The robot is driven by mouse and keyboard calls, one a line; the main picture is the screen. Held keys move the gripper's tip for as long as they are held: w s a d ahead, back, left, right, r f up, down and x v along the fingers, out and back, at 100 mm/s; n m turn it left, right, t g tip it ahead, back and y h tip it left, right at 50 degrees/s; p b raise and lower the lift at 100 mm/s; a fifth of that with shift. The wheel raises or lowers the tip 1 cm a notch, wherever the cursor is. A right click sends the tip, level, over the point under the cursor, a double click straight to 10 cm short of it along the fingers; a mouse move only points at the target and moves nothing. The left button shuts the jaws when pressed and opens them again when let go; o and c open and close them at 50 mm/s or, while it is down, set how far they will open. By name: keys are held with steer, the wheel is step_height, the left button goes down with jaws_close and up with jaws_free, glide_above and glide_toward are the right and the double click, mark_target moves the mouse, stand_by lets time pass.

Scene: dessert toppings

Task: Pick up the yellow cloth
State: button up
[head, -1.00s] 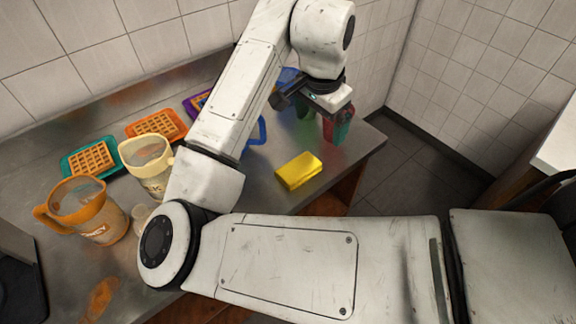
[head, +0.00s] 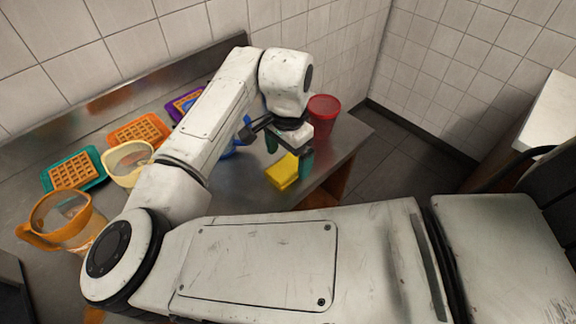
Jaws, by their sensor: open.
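The yellow cloth (head: 281,173) is a folded, block-like piece lying on the metal counter near its front edge. My gripper (head: 289,157) is open, with dark green fingertips spread apart and pointing down. In the picture, one fingertip is behind the cloth and the other overlaps its right side. My gripper hides part of the cloth's far end. I cannot tell whether the fingers touch it.
A blue item (head: 236,150) is partly hidden by my arm. A cream jug (head: 127,165), an orange jug (head: 62,222) and waffles on green (head: 95,177), orange (head: 121,131) and purple (head: 174,109) trays stand left.

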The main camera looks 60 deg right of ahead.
mark_target(288, 168)
steer(key=shift+f, duration=1.25)
steer(key=shift+c, duration=0.4)
steer(key=c, duration=1.1)
